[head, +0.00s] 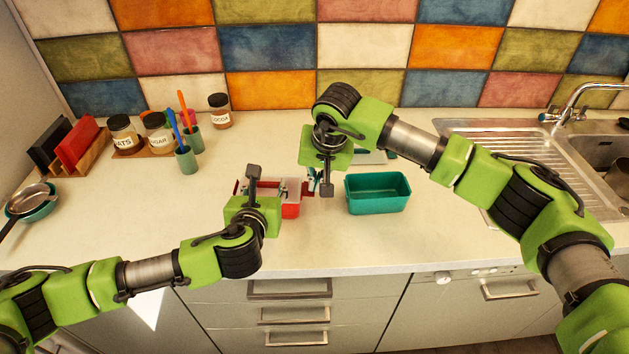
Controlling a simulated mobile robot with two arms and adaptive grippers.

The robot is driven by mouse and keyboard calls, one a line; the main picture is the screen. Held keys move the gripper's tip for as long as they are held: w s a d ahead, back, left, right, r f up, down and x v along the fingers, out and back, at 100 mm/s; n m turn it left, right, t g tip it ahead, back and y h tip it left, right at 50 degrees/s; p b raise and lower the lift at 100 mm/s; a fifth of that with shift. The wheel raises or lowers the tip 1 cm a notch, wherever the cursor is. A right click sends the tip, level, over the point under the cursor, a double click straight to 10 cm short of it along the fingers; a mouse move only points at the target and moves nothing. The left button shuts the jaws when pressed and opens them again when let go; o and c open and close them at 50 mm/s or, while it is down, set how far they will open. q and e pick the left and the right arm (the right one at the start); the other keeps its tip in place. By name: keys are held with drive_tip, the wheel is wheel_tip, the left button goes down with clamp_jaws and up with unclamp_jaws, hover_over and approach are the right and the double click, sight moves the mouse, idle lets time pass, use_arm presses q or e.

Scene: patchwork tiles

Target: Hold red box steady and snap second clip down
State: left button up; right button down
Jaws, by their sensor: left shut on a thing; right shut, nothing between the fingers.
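The red box (291,211) sits on the counter with a pale, see-through lid on top, in the middle of the head view. My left gripper (262,185) is at the box's left side and shut on it; its body hides the box's left part. My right gripper (318,184) is shut and empty, just right of the box near its right edge. Whether it touches the box, I cannot tell. The clips are too small and covered to make out clearly.
A teal open container (378,206) stands right of the box. Jars (123,134), teal cups with utensils (186,158) and a rack with red boards (78,143) stand at the back left. A pan (31,201) is far left, a sink (596,150) right. Counter left of the box is clear.

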drive_tip(key=y, duration=0.1)
drive_tip(key=d+f+y, duration=0.1)
drive_tip(key=y, duration=0.1)
drive_tip(key=shift+s+f, duration=0.1)
drive_tip(key=shift+f, duration=0.05)
drive_tip(key=y, duration=0.2)
drive_tip(key=f+m+t+y, duration=0.1)
drive_tip(key=y, duration=0.1)
drive_tip(key=shift+d, duration=0.2)
drive_tip(key=shift+f, duration=0.7)
drive_tip(key=shift+r, duration=0.15)
drive_tip(key=shift+r, duration=0.7)
drive_tip(key=v, duration=1.2)
